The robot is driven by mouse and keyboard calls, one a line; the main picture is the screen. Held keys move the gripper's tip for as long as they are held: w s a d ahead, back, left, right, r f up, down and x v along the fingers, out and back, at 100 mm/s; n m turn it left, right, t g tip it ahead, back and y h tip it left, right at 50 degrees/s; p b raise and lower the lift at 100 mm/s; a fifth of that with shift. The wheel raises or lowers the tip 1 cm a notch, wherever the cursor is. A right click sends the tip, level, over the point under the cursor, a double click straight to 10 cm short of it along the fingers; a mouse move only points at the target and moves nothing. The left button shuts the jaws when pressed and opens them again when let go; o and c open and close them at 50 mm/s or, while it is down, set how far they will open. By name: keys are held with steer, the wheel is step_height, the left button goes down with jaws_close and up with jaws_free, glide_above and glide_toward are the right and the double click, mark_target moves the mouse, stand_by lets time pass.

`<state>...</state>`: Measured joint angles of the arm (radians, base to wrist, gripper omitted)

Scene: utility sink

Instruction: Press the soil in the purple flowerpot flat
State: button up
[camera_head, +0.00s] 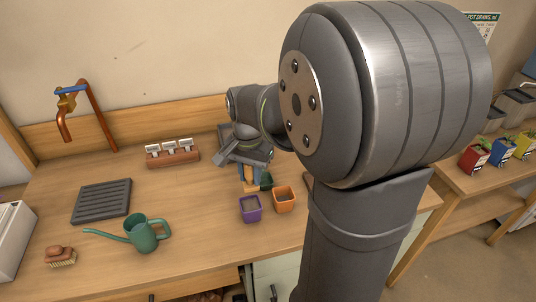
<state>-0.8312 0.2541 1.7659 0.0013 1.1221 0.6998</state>
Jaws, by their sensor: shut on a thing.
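The purple flowerpot (250,210) stands upright on the wooden bench, near the front edge. The soil inside it is too small and dark to read. My gripper (249,168) is behind the pot and above the bench, apart from the pot. It is shut on a small tan tool (251,187) with blue parts above it. The tool's full shape is partly hidden, and I cannot tell whether its lower end touches the bench.
An orange pot (284,202) stands just right of the purple one. A dark green object (266,180) is close behind. A green watering can (145,235), grey tray (101,201), brush (60,256) and terracotta planter with labels (173,158) stand left. Bare bench lies between.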

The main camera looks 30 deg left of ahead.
steer(key=shift+s+n, duration=0.4)
steer(key=shift+s, duration=0.1)
steer(key=shift+f, duration=0.1)
steer(key=shift+f, duration=3.25)
steer(key=shift+f, duration=0.25)
steer(key=shift+r, duration=3.8)
steer(key=shift+w+d, duration=0.1)
steer(key=shift+w, duration=0.05)
